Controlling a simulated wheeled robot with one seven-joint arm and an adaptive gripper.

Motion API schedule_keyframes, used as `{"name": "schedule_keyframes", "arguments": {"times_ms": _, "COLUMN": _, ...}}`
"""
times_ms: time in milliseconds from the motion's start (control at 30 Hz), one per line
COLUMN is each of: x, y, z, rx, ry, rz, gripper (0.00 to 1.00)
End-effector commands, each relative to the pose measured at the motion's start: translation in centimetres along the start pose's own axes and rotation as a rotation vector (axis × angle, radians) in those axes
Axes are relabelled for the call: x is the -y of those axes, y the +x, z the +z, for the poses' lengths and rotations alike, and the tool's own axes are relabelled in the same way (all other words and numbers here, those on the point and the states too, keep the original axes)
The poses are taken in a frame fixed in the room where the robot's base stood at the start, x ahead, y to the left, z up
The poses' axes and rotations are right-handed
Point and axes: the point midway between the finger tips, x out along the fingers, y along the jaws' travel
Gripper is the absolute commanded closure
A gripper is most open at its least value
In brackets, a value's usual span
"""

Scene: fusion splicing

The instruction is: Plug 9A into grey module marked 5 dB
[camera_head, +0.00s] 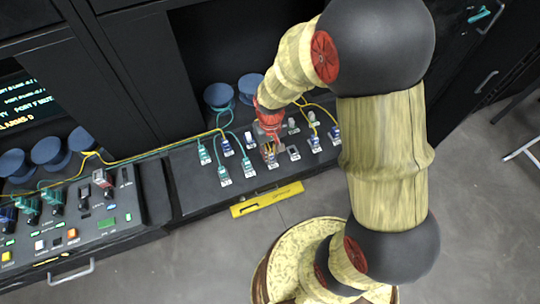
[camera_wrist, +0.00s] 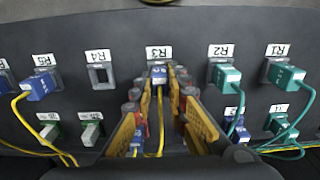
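My gripper (camera_wrist: 158,105) is over the sloped black panel, its two fingers apart. A blue plug (camera_wrist: 158,75) with a yellow cable sits in the port labelled R3, between and just beyond the fingertips. I cannot see finger contact with it. In the head view my gripper (camera_head: 270,138) partly covers this area. I can read neither a 9A tag nor a 5 dB mark. Two pale grey blocks with green bases, at left in the wrist view (camera_wrist: 48,130) (camera_wrist: 90,130), have unreadable labels; similar pale blocks (camera_head: 291,125) stand in the panel's back row.
Port R4 (camera_wrist: 98,75) is empty. Teal plugs (camera_head: 223,175), blue plugs (camera_head: 314,143) and loose cables crowd the panel. A yellow bar (camera_head: 268,198) runs along its front. Round dark blue spools (camera_head: 218,95) stand behind. A control console (camera_head: 85,220) is at left.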

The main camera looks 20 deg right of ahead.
Motion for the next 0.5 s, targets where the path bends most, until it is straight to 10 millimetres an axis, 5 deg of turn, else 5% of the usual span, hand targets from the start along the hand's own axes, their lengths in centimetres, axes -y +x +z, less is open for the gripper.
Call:
{"name": "schedule_keyframes", "arguments": {"times_ms": 200, "x": 0.0, "y": 0.0, "z": 0.0, "rx": 0.0, "ry": 0.0, "rz": 0.0, "gripper": 1.0}}
{"name": "schedule_keyframes", "arguments": {"times_ms": 500, "x": 0.0, "y": 0.0, "z": 0.0, "rx": 0.0, "ry": 0.0, "rz": 0.0, "gripper": 1.0}}
